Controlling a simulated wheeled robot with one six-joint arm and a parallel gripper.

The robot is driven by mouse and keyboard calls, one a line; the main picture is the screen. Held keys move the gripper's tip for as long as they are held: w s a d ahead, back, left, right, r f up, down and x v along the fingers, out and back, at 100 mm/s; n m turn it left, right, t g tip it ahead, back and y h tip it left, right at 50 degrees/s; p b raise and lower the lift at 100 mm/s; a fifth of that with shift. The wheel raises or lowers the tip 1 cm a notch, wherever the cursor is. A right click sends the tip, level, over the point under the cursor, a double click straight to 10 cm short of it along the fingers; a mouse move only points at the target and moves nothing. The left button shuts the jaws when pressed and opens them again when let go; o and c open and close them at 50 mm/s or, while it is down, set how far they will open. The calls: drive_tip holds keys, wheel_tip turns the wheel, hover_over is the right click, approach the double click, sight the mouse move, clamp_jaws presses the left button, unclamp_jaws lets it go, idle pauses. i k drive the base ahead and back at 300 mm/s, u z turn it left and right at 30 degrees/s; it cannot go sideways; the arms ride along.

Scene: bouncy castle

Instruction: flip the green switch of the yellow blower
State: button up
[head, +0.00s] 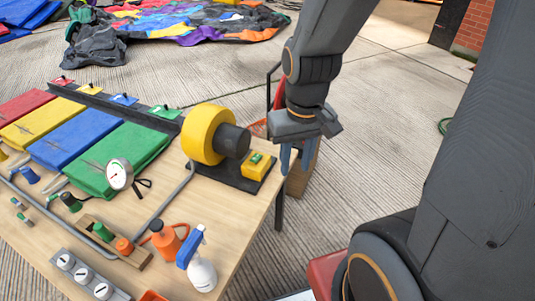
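The yellow blower (204,134) stands on a dark base at the right end of the wooden table, with a dark motor cylinder on its right side. A small yellow box (254,170) sits on the base in front of the motor. The green switch (256,158) is on top of this box; its position is too small to tell. My gripper (297,162) points down to the right of the box, apart from it, near the table's right edge. Its two blue-grey fingers are spread with a gap between them, and nothing shows in it.
A spray bottle (201,265) and an orange bottle (165,241) stand near the front edge. A gauge (119,174), a bent grey tube and coloured folded pads (122,154) fill the left. A brown box (300,175) is behind my gripper.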

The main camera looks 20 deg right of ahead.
sight(256, 157)
drive_tip(key=z, duration=0.65)
drive_tip(key=i, duration=0.65)
drive_tip(key=u, duration=0.55)
